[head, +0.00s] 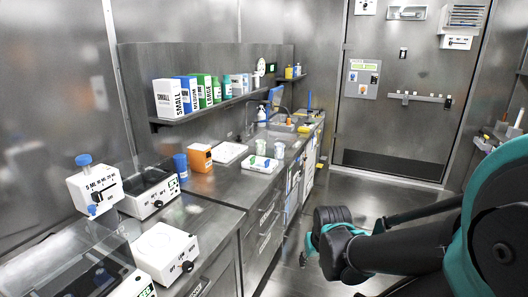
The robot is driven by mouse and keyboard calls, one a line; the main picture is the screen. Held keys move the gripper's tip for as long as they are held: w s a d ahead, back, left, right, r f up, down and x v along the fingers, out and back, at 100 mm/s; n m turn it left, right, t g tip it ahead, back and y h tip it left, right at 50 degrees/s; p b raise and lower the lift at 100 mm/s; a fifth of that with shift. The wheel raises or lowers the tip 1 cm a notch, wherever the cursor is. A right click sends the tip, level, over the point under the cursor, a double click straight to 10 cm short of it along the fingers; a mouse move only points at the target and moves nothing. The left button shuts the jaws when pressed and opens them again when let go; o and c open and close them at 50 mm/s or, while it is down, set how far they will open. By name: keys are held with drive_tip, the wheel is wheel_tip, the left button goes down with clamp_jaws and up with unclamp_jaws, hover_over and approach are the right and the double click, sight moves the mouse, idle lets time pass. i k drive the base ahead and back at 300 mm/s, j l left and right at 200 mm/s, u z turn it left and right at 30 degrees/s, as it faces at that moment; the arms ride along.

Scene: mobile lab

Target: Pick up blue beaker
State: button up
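A small blue cylindrical vessel (180,162), which looks like the blue beaker, stands upright on the grey counter (217,187) near the back wall. It is just left of an orange box (199,157) and behind a white-and-black instrument. Its contents cannot be made out. My black and teal arm reaches in from the right, over the floor and away from the counter. The fingers of my gripper cannot be seen.
White instruments (164,252) crowd the near left counter. White trays (229,152) and small containers stand farther along. A shelf (214,108) with boxes hangs above the counter. Open floor (290,262) lies between counter and arm; a closed door (395,130) is behind.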

sight(279, 147)
drive_tip(key=i+l+u, duration=0.15)
drive_tip(key=u, duration=0.3)
drive_tip(key=i+l+u, duration=0.15)
drive_tip(key=u, duration=0.25)
drive_tip(key=l+u, duration=0.45)
drive_tip(key=i+l+u, duration=0.15)
drive_tip(key=l+u, duration=0.2)
drive_tip(key=l, duration=0.9)
drive_tip(key=l+u, duration=0.35)
drive_tip(key=l, duration=0.9)
